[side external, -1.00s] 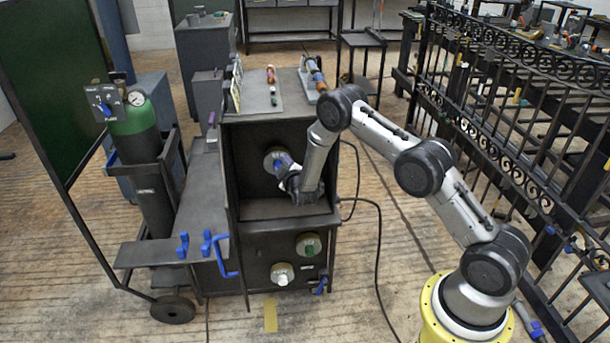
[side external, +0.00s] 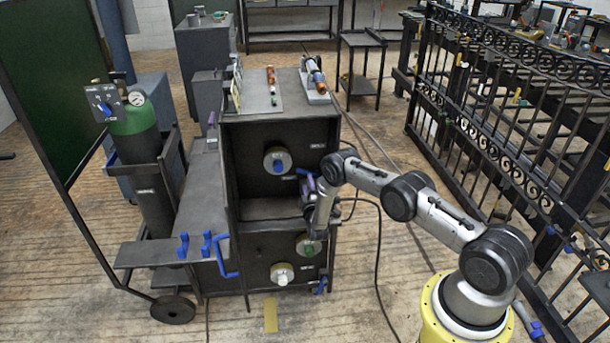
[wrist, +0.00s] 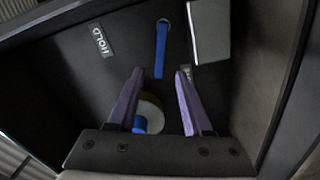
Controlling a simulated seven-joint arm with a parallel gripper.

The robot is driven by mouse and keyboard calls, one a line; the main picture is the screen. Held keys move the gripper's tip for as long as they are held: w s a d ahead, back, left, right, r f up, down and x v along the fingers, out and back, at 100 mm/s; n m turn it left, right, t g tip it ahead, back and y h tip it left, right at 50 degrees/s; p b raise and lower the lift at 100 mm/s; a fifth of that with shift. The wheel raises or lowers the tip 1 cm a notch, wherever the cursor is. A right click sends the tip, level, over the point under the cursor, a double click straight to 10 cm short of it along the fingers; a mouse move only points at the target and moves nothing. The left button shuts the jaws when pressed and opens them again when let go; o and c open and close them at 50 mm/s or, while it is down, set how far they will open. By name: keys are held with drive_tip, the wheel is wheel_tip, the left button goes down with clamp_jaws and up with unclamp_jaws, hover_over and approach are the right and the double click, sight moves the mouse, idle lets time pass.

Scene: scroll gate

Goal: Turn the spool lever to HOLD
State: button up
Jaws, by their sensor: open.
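The spool lever, a blue bar (wrist: 161,48), shows in the wrist view on the dark panel, running from a ring-shaped pivot at the top down toward my fingers. In the side view it shows beside my gripper (side external: 307,186) as a short blue piece (side external: 304,172). The HOLD label (wrist: 99,39) is left of the lever in the wrist view. Another label (wrist: 188,72) is near its lower end, partly covered by a finger. My gripper (wrist: 160,72) is open, its purple fingers on either side of the lever's lower end. Contact cannot be told.
A pale round knob with a blue centre (wrist: 148,112) sits partly behind my left finger; it shows fully in the side view (side external: 278,161). Below are a green-centred knob (side external: 308,245) and a white knob (side external: 282,274). Cabinet walls flank the recess. A gas-bottle cart (side external: 150,190) stands left.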

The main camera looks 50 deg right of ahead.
sight(305, 173)
drive_tip(key=x, duration=0.6)
drive_tip(key=shift+w+d, duration=0.25)
clamp_jaws()
idle(1.2)
